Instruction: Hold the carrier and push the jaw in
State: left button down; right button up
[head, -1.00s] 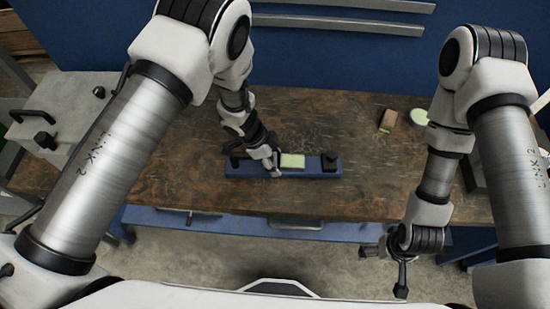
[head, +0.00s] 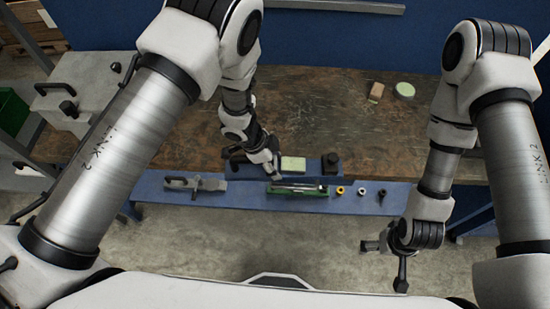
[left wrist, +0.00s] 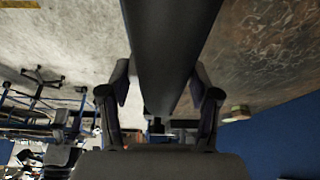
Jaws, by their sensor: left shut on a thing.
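The blue bar-shaped carrier (head: 306,176) lies level over the front edge strip of the wooden bench in the head view. A pale green block (head: 293,163) sits on its middle, and a black block (head: 331,163), perhaps the jaw, stands at its right end. My left gripper (head: 271,170) is shut on the carrier, left of the green block. In the left wrist view a long dark bar (left wrist: 168,50) runs between the fingers of my left gripper (left wrist: 160,100). My right gripper (head: 388,262) hangs in front of the bench, apart from the carrier; its finger opening is unclear.
Below the bench edge, a blue shelf or drawer (head: 235,199) holds a grey clamp-like tool (head: 195,184), a green tray (head: 297,190) and small rings (head: 340,190). A brown block (head: 376,92) and pale green disc (head: 404,90) lie at the back right. The bench middle is clear.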

pick_arm(q)
jog(key=shift+s, duration=0.25)
jog(key=shift+w+f, duration=0.15)
jog(key=shift+w, duration=0.2)
